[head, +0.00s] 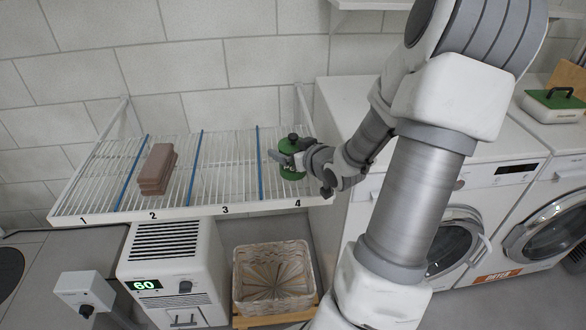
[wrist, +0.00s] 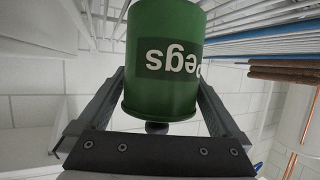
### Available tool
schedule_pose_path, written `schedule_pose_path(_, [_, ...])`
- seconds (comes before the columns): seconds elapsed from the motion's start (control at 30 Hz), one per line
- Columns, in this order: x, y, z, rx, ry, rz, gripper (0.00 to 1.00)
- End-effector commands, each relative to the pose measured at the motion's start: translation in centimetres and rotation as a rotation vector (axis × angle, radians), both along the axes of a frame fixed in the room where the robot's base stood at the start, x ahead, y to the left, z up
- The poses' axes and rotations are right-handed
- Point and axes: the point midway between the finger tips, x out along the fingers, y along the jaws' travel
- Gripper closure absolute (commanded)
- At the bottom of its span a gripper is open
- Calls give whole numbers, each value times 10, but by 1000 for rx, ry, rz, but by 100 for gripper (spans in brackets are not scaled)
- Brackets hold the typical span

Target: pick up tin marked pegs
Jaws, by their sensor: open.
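The green tin (head: 289,174) with a dark knob on top stands on the wire rack in the bay numbered 4. In the wrist view the tin (wrist: 165,85) appears upside down, with "egs" of its white lettering readable and the first letter partly cut off. My gripper (head: 285,160) is at the tin from the right side. In the wrist view my gripper (wrist: 160,88) is open, with one finger on each side of the tin. I cannot tell whether either finger touches it. My gripper partly hides the tin in the head view.
The white wire rack (head: 225,208) has blue dividers and numbered bays. Brown blocks (head: 157,168) are stacked in bay 2. White machines (head: 500,150) are at right, with a green-lidded box (head: 553,100) on top.

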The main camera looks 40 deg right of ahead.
Motion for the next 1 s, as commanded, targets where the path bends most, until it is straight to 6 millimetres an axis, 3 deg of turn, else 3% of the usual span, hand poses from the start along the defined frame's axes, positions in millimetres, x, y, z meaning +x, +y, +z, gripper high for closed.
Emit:
schedule_pose_path(0.13, [12,-1,-7,0,-1,1,0])
schedule_pose_path(0.4, [14,-2,-6,1,1,0,0])
schedule_pose_path(0.8, [14,-2,-6,1,0,0,70])
schedule_pose_path(1.0, [14,-2,-5,1,0,0,71])
